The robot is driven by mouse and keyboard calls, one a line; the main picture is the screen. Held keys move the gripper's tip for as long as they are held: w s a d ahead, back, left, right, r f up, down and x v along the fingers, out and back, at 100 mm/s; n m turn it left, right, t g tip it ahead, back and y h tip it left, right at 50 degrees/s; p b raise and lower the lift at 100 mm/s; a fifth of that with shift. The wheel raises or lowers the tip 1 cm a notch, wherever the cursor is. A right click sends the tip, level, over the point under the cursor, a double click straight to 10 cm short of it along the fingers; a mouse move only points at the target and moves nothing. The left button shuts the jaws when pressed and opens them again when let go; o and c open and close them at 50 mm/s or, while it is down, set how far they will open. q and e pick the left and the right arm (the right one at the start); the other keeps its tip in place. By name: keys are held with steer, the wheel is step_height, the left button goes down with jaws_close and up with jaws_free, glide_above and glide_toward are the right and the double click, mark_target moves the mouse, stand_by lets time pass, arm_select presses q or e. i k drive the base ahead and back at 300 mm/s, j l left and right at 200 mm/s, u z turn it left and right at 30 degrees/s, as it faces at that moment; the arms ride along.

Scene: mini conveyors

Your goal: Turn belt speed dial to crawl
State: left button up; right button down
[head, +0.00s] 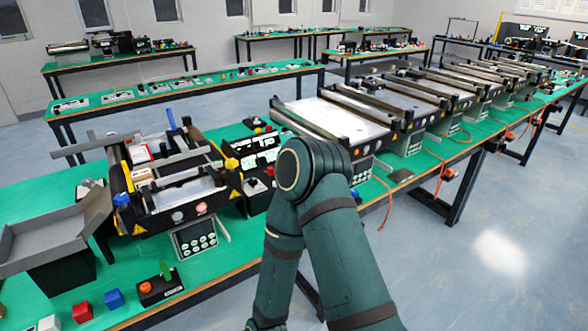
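A mini conveyor (180,185) with black side rails and yellow and blue parts stands on the green table at the left. Two round knobs sit on its front side, a grey one (177,217) and a pinkish one (201,208). A keypad panel (195,238) hangs below them. I cannot tell which part is the speed dial, and no dial marking is readable. One of my arms rises from the bottom centre and bends at a dark green joint right of this conveyor, hiding part of the table. Neither of my grippers shows.
A black control box (262,160) with displays stands right of the conveyor. A small black box with a green lever (164,270) and coloured cubes (115,298) lie in front. A grey tray (55,240) is at the left. More conveyors (335,118) line the table rightward.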

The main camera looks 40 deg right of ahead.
mark_target(252, 181)
steer(key=z, duration=0.95)
steer(key=i+l+z, duration=0.15)
steer(key=i+z, duration=0.2)
